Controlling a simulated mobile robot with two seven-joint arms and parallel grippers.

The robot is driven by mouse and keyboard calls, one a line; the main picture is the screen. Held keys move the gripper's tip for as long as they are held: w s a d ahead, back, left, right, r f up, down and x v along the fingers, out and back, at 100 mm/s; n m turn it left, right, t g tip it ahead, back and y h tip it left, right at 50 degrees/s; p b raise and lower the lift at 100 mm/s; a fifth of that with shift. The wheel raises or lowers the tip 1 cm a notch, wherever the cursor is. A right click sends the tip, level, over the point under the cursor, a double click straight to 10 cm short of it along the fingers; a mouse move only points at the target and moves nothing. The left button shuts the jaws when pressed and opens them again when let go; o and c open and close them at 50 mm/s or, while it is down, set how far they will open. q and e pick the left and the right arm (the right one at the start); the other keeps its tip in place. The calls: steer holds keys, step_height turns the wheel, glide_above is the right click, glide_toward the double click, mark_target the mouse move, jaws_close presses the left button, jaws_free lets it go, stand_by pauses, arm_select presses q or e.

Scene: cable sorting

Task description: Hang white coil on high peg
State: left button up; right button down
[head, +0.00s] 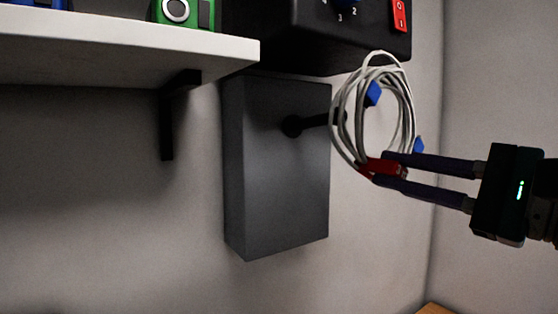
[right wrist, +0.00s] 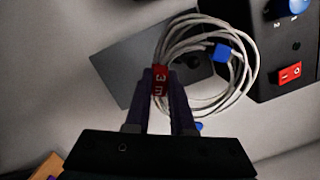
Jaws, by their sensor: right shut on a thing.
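The white coil (head: 338,105) has blue plugs and a red tag (head: 378,166). My right gripper (head: 380,167) is shut on the coil at its red tag and holds it upright in the air. The black peg (head: 292,126) sticks out from a grey box on the wall. In the head view the peg's outer end overlaps the coil's left side; I cannot tell whether it passes through the loop. The right wrist view also shows the coil (right wrist: 168,44) and the tag (right wrist: 160,82) between the fingers. My left gripper is out of view.
The grey box (head: 275,190) is mounted on the wall. Above it is a black unit (head: 290,35) with a dial and a red switch (head: 399,15), close to the coil's top. A white shelf (head: 120,55) with a green device (head: 185,12) is at upper left. Space below is clear.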

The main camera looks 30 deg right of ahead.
mark_target(377, 170)
steer(key=shift+f+p+x, duration=0.2)
steer(key=shift+p+x, duration=0.15)
steer(key=shift+x, duration=1.3)
steer(key=w+f+b, duration=0.4)
steer(key=w, duration=0.9)
steer(key=shift+a+f+b, duration=0.15)
steer(key=shift+a+b, duration=0.15)
steer(key=shift+b, duration=0.1)
steer(key=c, duration=0.7)
jaws_free()
steer(key=shift+f, duration=0.1)
steer(key=shift+s, duration=0.15)
